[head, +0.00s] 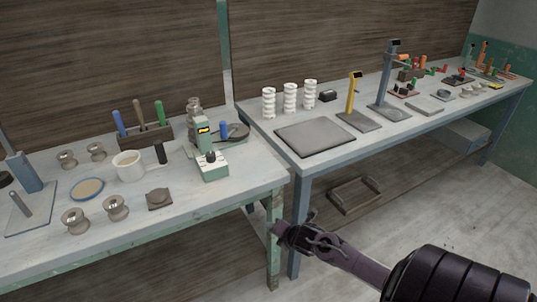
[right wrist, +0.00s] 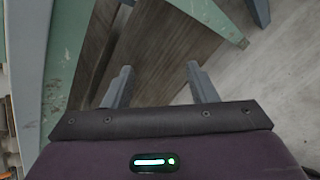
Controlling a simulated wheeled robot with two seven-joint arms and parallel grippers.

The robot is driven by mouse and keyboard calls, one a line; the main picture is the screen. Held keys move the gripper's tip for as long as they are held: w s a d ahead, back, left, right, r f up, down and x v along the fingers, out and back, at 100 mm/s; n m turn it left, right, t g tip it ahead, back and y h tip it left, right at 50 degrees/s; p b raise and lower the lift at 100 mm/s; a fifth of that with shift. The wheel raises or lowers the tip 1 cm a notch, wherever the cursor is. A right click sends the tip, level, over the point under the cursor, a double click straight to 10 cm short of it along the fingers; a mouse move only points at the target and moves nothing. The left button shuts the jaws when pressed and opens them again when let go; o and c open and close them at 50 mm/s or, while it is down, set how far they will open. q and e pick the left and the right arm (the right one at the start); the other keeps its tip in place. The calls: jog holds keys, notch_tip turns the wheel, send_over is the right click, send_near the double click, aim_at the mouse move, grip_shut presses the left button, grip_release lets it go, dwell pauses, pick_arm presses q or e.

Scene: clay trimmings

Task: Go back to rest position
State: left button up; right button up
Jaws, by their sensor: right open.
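My right gripper (head: 280,229) reaches in from the lower right of the head view, in front of the gap between the two benches. In the right wrist view its two grey fingers (right wrist: 161,85) stand apart with nothing between them. My left gripper is in no view.
The left bench (head: 190,215) holds metal spools, a white mug (head: 129,165), a tool block (head: 146,136) and a small green device (head: 210,150). The right bench (head: 290,150) holds white coils, a grey mat (head: 314,136) and stands. Bare floor (head: 430,195) lies at right.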

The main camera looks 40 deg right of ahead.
jog(key=s+a+f+m+g, duration=0.25)
jog(key=s+f+m, duration=0.25)
jog(key=s+f, duration=0.45)
jog(key=s+a+f+m+g, duration=0.2)
jog(key=s+a+f+m, duration=0.35)
jog(key=f, duration=0.75)
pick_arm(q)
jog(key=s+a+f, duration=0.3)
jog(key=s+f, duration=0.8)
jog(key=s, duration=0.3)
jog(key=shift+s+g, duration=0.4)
pick_arm(e)
jog(key=s+a+f+m+g, duration=0.1)
jog(key=s+a+f+m, duration=0.2)
jog(key=s, duration=0.5)
jog(key=s+a+f+m+g+y, duration=0.1)
jog(key=s+a+f+m, duration=0.2)
jog(key=s+a, duration=0.3)
jog(key=s+a+f+m+g+y, duration=0.1)
jog(key=s+a+f+m+g, duration=0.1)
jog(key=s, duration=0.7)
notch_tip(320, 180, down, 4)
jog(key=shift+s+a+r+m, duration=0.15)
jog(key=shift+s+a+m, duration=0.25)
jog(key=shift+a+m, duration=0.65)
